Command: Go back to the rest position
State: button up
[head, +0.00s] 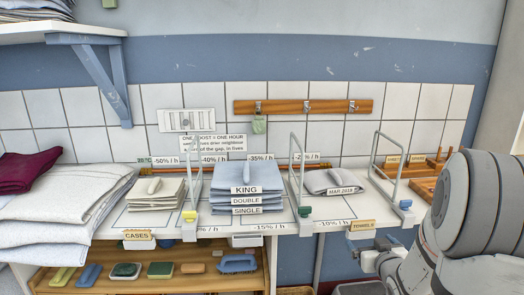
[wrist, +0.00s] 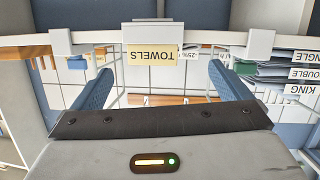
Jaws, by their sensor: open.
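My arm (head: 470,215) fills the lower right of the head view, and its end is low, in front of the shelf's front edge by the TOWELS label (head: 362,226). In the wrist view my gripper (wrist: 160,72) shows two blue fingers spread apart with nothing between them. The TOWELS label (wrist: 150,55) appears upside down there, beyond the fingertips on the white shelf edge (wrist: 205,38). I cannot tell the exact gap between the fingers and the edge. No object is held.
The white shelf (head: 280,228) carries folded blue linen (head: 240,190) labelled KING, DOUBLE and SINGLE, a cream stack (head: 155,194) and a grey folded piece (head: 333,182). Upright wire dividers (head: 296,165) stand between bays. A lower wooden shelf (head: 200,285) holds brushes and soap-like blocks.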

jog(key=s+a+r+g+p, duration=0.2)
jog(key=s+a+r+g, duration=0.1)
jog(key=s, duration=0.5)
jog(key=s+a+r+g+p, duration=0.2)
jog(key=s+a+r+g, duration=0.2)
jog(key=s+a, duration=0.4)
jog(key=s+a+r+g+p, duration=0.2)
jog(key=s+a+r+g, duration=0.2)
jog(key=s, duration=0.5)
jog(key=shift+s+a+r+g+y+p, duration=0.2)
jog(key=shift+a+g+y+p, duration=0.2)
jog(key=shift+a+g, duration=0.35)
